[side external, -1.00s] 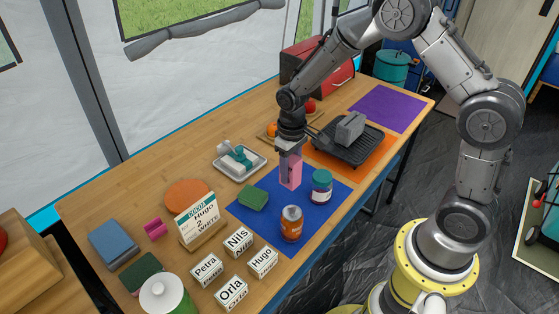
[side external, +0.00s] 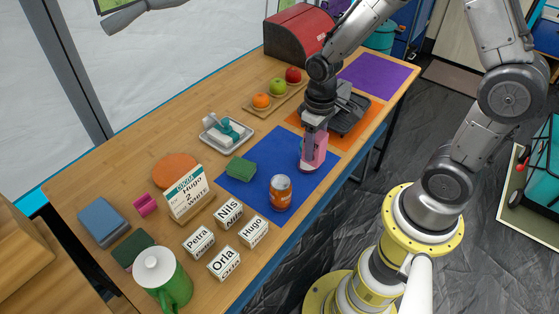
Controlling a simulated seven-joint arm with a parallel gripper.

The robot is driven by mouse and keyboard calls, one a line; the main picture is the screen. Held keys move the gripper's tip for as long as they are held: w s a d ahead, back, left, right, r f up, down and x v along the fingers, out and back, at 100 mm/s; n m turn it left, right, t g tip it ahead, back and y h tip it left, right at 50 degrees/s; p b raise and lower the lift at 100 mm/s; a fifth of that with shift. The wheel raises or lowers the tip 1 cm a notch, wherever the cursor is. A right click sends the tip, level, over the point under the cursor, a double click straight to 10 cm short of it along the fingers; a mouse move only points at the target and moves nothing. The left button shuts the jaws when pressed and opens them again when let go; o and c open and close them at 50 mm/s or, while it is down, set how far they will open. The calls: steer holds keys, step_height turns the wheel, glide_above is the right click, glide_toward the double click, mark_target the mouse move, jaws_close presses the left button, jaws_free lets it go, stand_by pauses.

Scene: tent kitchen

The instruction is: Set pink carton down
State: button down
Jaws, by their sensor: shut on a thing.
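My gripper (side external: 315,146) points down and is shut on the pink carton (side external: 320,152). The carton is upright over the right corner of the blue mat (side external: 262,172), close to the orange mat. The fingers cover part of it, and I cannot tell whether its base touches anything. A pale rounded edge (side external: 307,168) shows just below the gripper; it may be the base of the teal-lidded jar, whose lid is hidden.
A green sponge (side external: 241,168) lies on the mat's left part. A black grill pan (side external: 350,115) is behind my gripper on the orange mat (side external: 373,117). A white tray (side external: 224,133) and a fruit board (side external: 277,101) stand farther back. Name blocks (side external: 228,213) stand at the front. The purple mat (side external: 375,75) is bare.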

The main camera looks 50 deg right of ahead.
steer(key=w+f, duration=0.2)
steer(key=w, duration=0.1)
steer(key=w+f, duration=0.5)
steer(key=w, duration=0.2)
steer(key=shift+d+f, duration=0.2)
steer(key=shift+d, duration=0.05)
steer(key=shift+w+f, duration=0.5)
steer(key=shift+f, duration=0.1)
steer(key=shift+w+f, duration=0.1)
steer(key=shift+f, duration=1.45)
steer(key=shift+f, duration=0.1)
steer(key=shift+c, duration=1.9)
jaws_free()
steer(key=shift+f, duration=0.1)
